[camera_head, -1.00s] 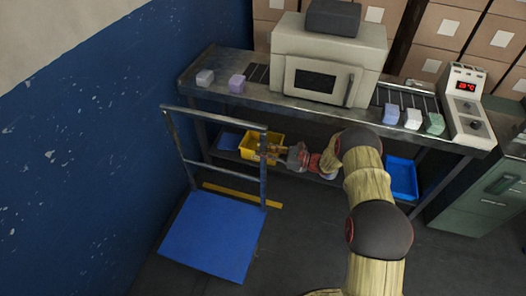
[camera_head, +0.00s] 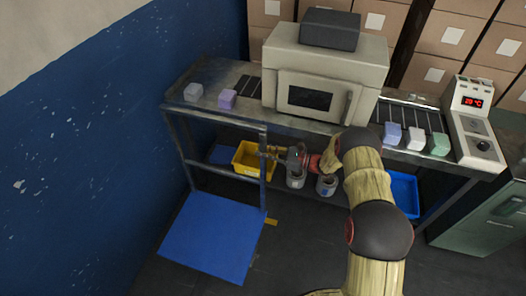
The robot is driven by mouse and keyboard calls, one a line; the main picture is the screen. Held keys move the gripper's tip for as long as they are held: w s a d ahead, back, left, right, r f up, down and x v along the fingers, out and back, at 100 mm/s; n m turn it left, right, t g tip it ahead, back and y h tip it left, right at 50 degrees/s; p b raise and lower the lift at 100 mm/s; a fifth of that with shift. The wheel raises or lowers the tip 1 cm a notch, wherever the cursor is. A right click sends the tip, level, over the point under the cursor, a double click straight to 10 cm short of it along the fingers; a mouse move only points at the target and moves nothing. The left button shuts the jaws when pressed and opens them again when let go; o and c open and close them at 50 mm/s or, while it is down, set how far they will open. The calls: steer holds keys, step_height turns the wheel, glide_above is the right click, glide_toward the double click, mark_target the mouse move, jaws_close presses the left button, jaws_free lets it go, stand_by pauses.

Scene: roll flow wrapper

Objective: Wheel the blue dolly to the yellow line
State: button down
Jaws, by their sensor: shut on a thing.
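The blue dolly has a flat blue deck (camera_head: 212,238) and an upright grey metal handle frame (camera_head: 228,181) at its far edge. My gripper (camera_head: 271,153) reaches in from the right and is shut on the right post of the handle. The fingertips are small in this view and overlap the yellow bin behind. The yellow line (camera_head: 271,222) on the floor shows only as a short end just right of the deck's far right corner. The rest of it is hidden by the dolly.
A metal bench (camera_head: 290,122) stands close behind the dolly, carrying a beige machine (camera_head: 322,70). A yellow bin (camera_head: 246,164), cans (camera_head: 327,186) and a blue bin (camera_head: 403,191) sit below. The blue wall (camera_head: 95,170) is left. A green cabinet (camera_head: 480,212) stands right.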

steer(key=c, duration=1.8)
jaws_free()
steer(key=shift+w+d, duration=0.15)
steer(key=shift+w, duration=0.2)
steer(key=shift+o, duration=0.9)
steer(key=shift+s, duration=0.1)
steer(key=v, duration=1.2)
